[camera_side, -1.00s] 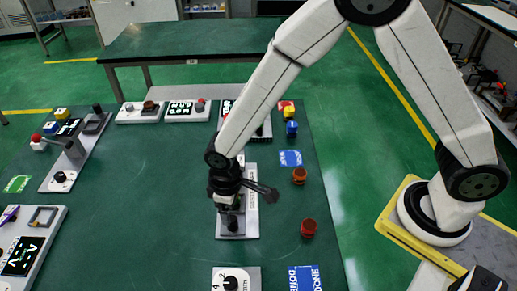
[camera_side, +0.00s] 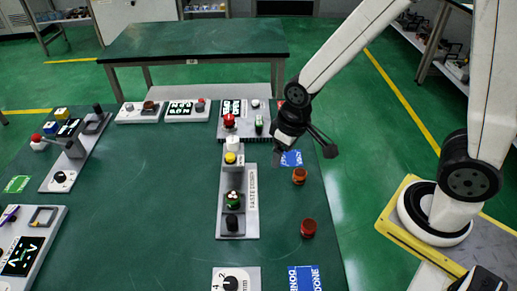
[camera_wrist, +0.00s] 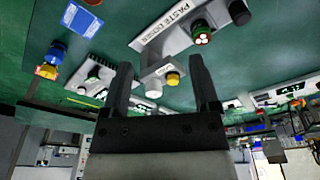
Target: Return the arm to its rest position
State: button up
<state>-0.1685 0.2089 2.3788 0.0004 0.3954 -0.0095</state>
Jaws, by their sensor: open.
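My gripper (camera_side: 284,158) is open and empty, raised above the green table near its right side. It is right of the paste doser (camera_side: 251,185), a grey panel with a white-and-yellow part, a green-and-red part and a black knob. In the wrist view my gripper's two dark fingers (camera_wrist: 163,85) stand apart with nothing held between them. The paste doser (camera_wrist: 160,28) shows beyond the fingers in that view, with its label readable. The gripper's fingertips are hard to make out in the side view.
Two brown-orange cups (camera_side: 299,176) (camera_side: 308,228) stand at the table's right edge, near a blue card (camera_side: 291,158). A panel with a red button (camera_side: 229,121) is behind the doser. A dial panel (camera_side: 236,279) is at the front. The table middle-left is clear.

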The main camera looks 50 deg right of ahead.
jog(key=s+d+r+m, duration=0.2)
jog(key=s+d, duration=0.2)
jog(key=d, duration=0.1)
jog(key=shift+d+t, duration=0.3)
jog(key=shift+t, duration=0.1)
